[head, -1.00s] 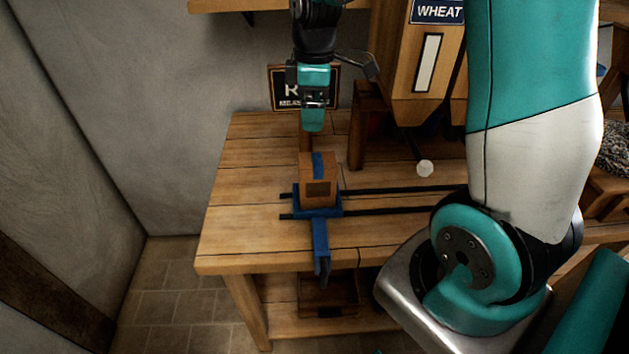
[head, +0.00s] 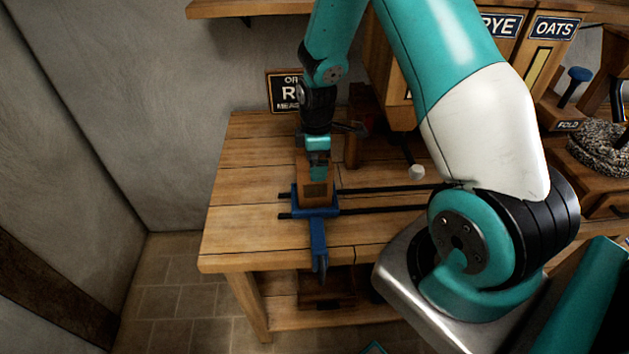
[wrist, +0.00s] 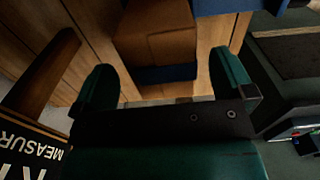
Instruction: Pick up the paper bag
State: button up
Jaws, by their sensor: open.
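The brown, box-shaped paper bag (head: 317,191) stands upright on a blue carriage (head: 314,211) on the bench. My gripper (head: 317,172) points down right over the bag and hides its upper part in the head view. In the wrist view, the bag (wrist: 157,38) shows between and beyond the fingers of my open gripper (wrist: 163,62), with a gap on each side. I cannot tell how far the fingertips reach down beside it. Nothing is held.
Two dark rails (head: 390,192) run right from the carriage along the wooden bench (head: 245,190). A dark sign (head: 283,92) stands behind my gripper. Grain bins (head: 548,45) and a post (head: 353,145) stand to the right. The bench's left side is clear.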

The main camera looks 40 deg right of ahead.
jog(key=shift+w+a+f+p, duration=0.15)
jog(key=shift+f+p, duration=0.25)
jog(key=shift+f, duration=0.65)
jog(key=shift+s+a+f+p, duration=0.1)
jog(key=shift+f+p, duration=0.3)
jog(key=shift+f, duration=0.6)
jog(key=c, duration=1.2)
jog(key=shift+w+r, duration=0.1)
jog(key=shift+r, duration=0.05)
jog(key=shift+c, duration=0.2)
